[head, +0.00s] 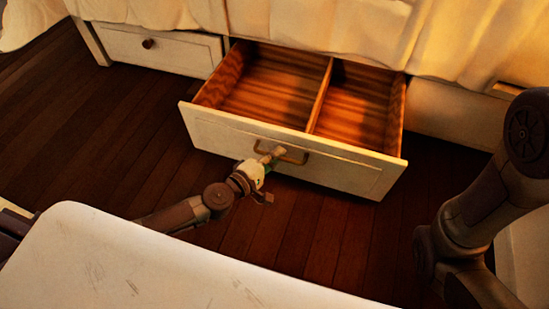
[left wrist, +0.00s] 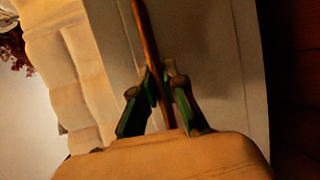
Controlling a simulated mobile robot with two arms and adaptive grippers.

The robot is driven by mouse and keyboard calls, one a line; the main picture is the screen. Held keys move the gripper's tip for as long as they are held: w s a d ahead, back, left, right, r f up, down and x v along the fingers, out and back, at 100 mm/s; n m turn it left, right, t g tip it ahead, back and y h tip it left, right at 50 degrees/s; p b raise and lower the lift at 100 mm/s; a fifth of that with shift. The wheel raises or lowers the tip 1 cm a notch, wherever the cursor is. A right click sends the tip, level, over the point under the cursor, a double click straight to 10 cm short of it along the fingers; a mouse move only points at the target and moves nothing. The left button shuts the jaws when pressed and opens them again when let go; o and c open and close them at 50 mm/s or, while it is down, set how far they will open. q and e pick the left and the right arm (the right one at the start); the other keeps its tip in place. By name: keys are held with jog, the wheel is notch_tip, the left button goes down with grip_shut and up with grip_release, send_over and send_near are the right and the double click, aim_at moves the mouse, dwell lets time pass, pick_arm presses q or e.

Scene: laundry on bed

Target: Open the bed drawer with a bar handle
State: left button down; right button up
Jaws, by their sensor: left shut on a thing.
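The bed drawer with a bar handle (head: 290,150) is pulled well out from under the bed in the head view. Its wooden inside is empty, split by a divider. The brass-coloured bar handle (head: 293,159) sits at the middle of its pale front. My left gripper (head: 268,158) is at the left part of this handle, shut on it. In the left wrist view the fingers (left wrist: 161,90) of my left gripper close around the bar (left wrist: 148,45), with the pale drawer front behind. My right arm shows at the right of the head view, but its gripper is not visible.
A closed drawer with a round knob (head: 148,43) is to the left of the open one. A cream bed cover (head: 330,25) hangs above the drawers. Dark wooden floor (head: 90,130) lies clear to the left and in front of the drawer.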

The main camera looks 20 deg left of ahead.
pick_arm(q)
jog(key=c, duration=1.2)
grip_release()
jog(key=shift+s, duration=0.15)
jog(key=v, duration=1.1)
jog(key=shift+s+a, duration=0.25)
jog(key=shift+s, duration=0.05)
